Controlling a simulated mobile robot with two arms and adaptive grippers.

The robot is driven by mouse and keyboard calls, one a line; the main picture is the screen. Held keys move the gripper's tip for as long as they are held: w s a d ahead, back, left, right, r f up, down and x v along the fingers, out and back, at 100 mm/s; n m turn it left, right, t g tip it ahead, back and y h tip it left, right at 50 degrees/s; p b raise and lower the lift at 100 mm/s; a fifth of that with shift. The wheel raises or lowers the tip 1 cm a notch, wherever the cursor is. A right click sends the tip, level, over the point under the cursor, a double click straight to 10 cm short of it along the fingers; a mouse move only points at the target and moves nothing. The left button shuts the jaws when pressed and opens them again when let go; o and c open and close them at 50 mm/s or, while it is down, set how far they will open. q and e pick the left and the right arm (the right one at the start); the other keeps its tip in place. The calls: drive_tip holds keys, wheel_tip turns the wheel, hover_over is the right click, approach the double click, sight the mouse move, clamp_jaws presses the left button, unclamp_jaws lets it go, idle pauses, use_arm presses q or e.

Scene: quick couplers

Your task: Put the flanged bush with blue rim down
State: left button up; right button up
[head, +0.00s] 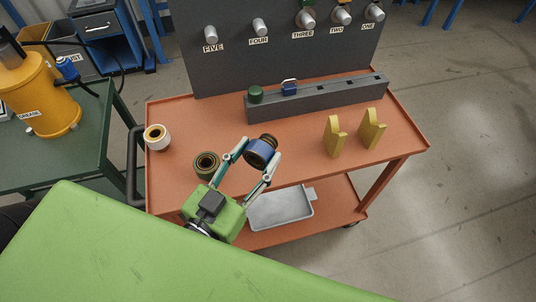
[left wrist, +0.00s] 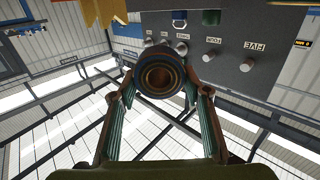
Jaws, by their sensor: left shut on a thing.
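The flanged bush with blue rim (head: 261,148) is a dark, brownish ring-like part with a blue band. My left gripper (head: 259,154) is shut on it, one finger at each side, and holds it over the front part of the orange cart top (head: 290,128). The bush looks tilted in the head view; whether it touches the top cannot be told. In the left wrist view the bush (left wrist: 162,78) sits between the fingertips with its round bore facing the camera. My right gripper is not in view.
A green-rimmed bush (head: 206,165) stands left of the held one, and a white-rimmed bush (head: 157,137) near the left edge. Two yellow notched blocks (head: 333,137) stand to the right. Behind is a grey rail (head: 330,97) with green and blue parts, below a coupler panel (head: 280,62).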

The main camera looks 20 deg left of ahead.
sight(262, 148)
use_arm(q)
drive_tip(key=w, duration=0.1)
drive_tip(key=w+f, duration=0.1)
drive_tip(key=w, duration=0.2)
drive_tip(key=shift+f, duration=0.4)
drive_tip(key=w+f, duration=0.1)
drive_tip(key=f, duration=0.1)
drive_tip(key=w+f, duration=0.2)
drive_tip(key=shift+w+f, duration=0.45)
drive_tip(key=shift+f, duration=0.05)
wheel_tip(262, 148, down, 2)
drive_tip(key=shift+w+f+b, duration=0.1)
drive_tip(key=shift+f+b, duration=0.15)
drive_tip(key=shift+b, duration=0.15)
drive_tip(key=shift+f, duration=0.4)
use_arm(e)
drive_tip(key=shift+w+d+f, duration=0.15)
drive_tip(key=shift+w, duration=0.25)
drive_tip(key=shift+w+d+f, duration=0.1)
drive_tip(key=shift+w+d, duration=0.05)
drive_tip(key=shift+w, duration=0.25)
use_arm(q)
drive_tip(key=o, duration=1.2)
drive_tip(key=shift+f, duration=0.2)
drive_tip(key=shift+r, duration=0.15)
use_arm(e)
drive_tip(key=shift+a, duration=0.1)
